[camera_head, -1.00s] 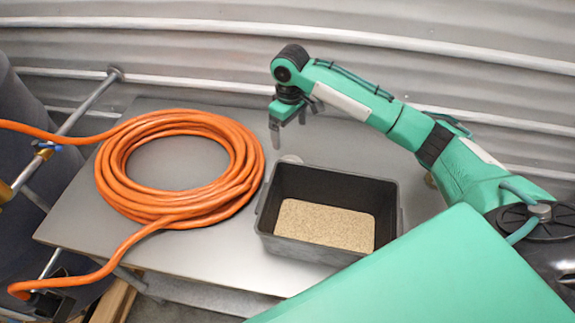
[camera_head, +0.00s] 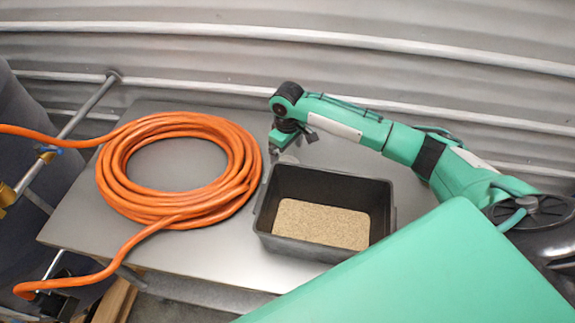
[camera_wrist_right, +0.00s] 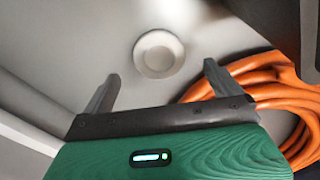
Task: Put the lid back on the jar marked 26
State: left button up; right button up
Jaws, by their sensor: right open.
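A pale round disc (camera_wrist_right: 158,54), which looks like a lid, lies flat on the grey table. In the head view it shows partly (camera_head: 289,159) at the far-left corner of the dark bin. My right gripper (camera_head: 279,151) is low over the table there, pointing down. In the right wrist view the gripper (camera_wrist_right: 161,72) is open and empty, with the disc just beyond and between its fingertips. I see no jar marked 26 and no number. My left gripper is out of view.
A dark bin (camera_head: 264,213) with tan granules (camera_head: 322,224) stands right beside the gripper. A coiled orange hose (camera_head: 113,187) covers the table's left part. The front of the table (camera_head: 225,252) is bare. A corrugated wall (camera_head: 300,60) rises behind.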

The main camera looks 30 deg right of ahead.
aim_at(288, 162)
jog(key=shift+f+p, duration=0.3)
jog(key=shift+p, duration=0.1)
notch_tip(288, 162, down, 4)
jog(key=shift+s+d+r+p, duration=0.15)
jog(key=shift+r+p, duration=0.1)
jog(key=shift+p, duration=0.6)
jog(key=shift+f, duration=0.55)
jog(key=c, duration=1.1)
